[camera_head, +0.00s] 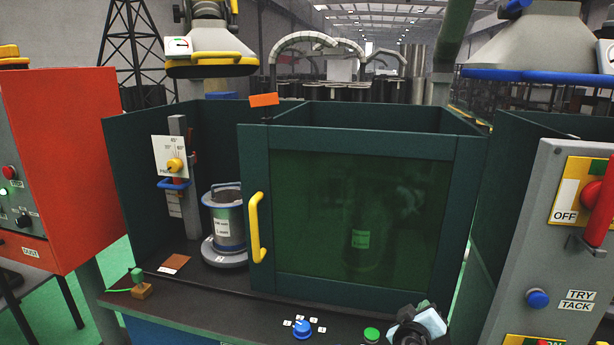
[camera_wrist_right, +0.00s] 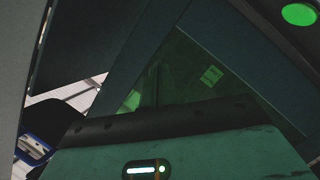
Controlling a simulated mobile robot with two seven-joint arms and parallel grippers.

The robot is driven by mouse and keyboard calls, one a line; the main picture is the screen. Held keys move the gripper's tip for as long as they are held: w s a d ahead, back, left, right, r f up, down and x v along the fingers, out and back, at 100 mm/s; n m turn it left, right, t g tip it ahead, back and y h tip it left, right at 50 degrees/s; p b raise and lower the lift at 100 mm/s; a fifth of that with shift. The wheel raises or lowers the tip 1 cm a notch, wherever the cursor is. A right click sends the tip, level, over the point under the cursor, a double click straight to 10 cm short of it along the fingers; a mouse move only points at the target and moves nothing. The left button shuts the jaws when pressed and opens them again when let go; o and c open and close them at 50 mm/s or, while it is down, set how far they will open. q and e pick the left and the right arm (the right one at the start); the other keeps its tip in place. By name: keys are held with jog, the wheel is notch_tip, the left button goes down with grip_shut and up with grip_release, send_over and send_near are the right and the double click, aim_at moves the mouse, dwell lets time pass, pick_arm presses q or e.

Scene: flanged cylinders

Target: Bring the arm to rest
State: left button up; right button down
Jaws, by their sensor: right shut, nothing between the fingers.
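My right gripper (camera_head: 412,332) shows at the bottom edge of the head view, in front of the booth's front ledge. It is dark, small and partly cut off, and it is shut with nothing held. A pale part beside it looks like my own wrist. My left gripper is not in view. A grey flanged cylinder (camera_head: 228,222) with a white label stands upright on a round base in the open left part of the booth. A dim shape with a label (camera_head: 360,239) shows behind the tinted door (camera_head: 350,215); the tint hides its detail.
The door has a yellow handle (camera_head: 254,228). A blue knob (camera_head: 302,329) and a green button (camera_head: 371,334) sit on the front ledge near my gripper. An orange cabinet (camera_head: 62,170) stands left, a grey control panel (camera_head: 545,240) right. The wrist view shows mostly dark, tilted surfaces.

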jog(key=s+a+f+g+y+p, duration=0.1)
jog(key=s+a+f+y, duration=0.15)
jog(key=s+f, duration=0.8)
jog(key=s+a+f+g+y, duration=0.15)
jog(key=s+f+y, duration=0.25)
jog(key=s+f, duration=0.65)
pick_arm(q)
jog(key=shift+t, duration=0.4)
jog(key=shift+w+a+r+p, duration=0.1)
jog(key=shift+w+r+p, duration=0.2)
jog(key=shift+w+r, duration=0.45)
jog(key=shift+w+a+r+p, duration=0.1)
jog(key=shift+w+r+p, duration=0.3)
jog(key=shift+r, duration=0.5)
pick_arm(e)
jog(key=s+a+f+m+g+y, duration=0.1)
jog(key=s+f+g+y, duration=0.1)
jog(key=s, duration=2.2)
jog(key=shift+a+m+y, duration=0.25)
jog(key=shift+m+y, duration=0.05)
jog(key=shift+y, duration=0.45)
jog(key=shift+f, duration=0.1)
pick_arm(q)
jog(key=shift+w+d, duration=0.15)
pick_arm(e)
jog(key=shift+s+d, duration=0.1)
